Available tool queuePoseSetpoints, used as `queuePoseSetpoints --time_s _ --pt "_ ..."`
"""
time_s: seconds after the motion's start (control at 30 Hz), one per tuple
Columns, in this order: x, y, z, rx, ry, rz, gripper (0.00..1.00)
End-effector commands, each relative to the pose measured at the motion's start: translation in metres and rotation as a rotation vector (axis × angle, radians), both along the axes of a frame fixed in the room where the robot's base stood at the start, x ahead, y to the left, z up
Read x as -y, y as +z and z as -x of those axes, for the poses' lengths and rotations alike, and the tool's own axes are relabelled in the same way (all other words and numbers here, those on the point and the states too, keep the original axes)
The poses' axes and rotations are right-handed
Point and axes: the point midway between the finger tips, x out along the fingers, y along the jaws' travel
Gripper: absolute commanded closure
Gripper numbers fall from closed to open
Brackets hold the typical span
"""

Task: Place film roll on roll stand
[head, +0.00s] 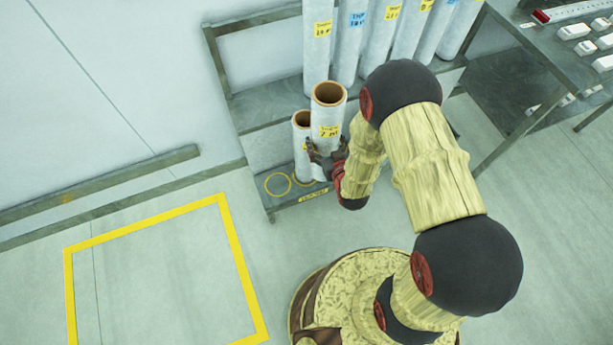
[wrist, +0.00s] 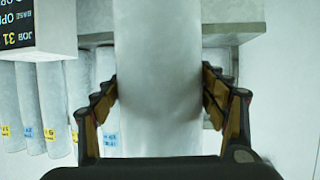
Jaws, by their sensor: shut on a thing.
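A white film roll (head: 327,135) with a brown core and a yellow label stands upright at the lower shelf in the head view. My gripper (head: 326,160) is shut around its lower part. In the wrist view the roll (wrist: 157,90) runs between the two fingers (wrist: 160,100), which press on both its sides. The roll stand (head: 255,140) is a grey metal rack with an upper and a lower shelf. A second, shorter roll (head: 301,138) stands just left of the held one. Whether the held roll's bottom touches the lower shelf is hidden by my gripper.
Several labelled rolls (head: 350,45) stand on the upper shelf. A dark metal table (head: 540,60) with white items is at the right. A yellow floor outline (head: 232,250) encloses clear floor at the left.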

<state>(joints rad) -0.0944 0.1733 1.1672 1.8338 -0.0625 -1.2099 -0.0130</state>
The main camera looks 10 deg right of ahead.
Motion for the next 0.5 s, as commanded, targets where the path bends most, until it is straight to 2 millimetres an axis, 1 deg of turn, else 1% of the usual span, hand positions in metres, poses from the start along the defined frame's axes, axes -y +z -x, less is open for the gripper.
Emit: queuePoseSetpoints --time_s 0.03,0.17,0.5 --pt "-0.009 -0.012 -0.003 0.002 0.02 0.0 0.88" --pt "-0.028 -0.038 -0.005 0.002 0.064 0.0 0.88" --pt "-0.079 -0.108 -0.001 0.002 0.181 -0.005 0.88"
